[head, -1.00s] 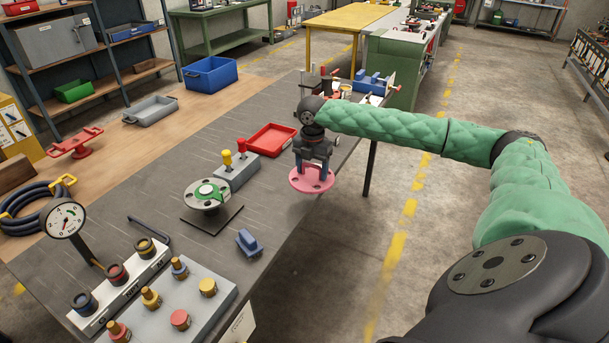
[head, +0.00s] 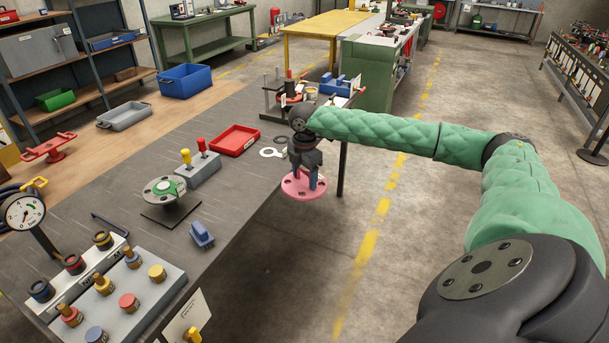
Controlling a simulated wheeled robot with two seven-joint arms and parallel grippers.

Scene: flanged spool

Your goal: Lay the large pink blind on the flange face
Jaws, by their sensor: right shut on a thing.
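The large pink blind (head: 301,188) is a flat pink disc with holes. My right gripper (head: 304,178) is shut on it and holds it level, near the table's right edge. The flanged spool (head: 164,190) stands on a dark square plate on the table, to the left of the blind and apart from it. Its grey flange face points up, with holes around the rim and a green piece (head: 171,187) on it. My left gripper is not in view.
A grey block with yellow and red knobs (head: 197,170) stands beside the spool, with a red tray (head: 235,140) behind. A blue block (head: 201,234) lies in front. Two flat rings (head: 272,152) lie near the gripper. A gauge and a panel of knobs (head: 128,302) fill the near table.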

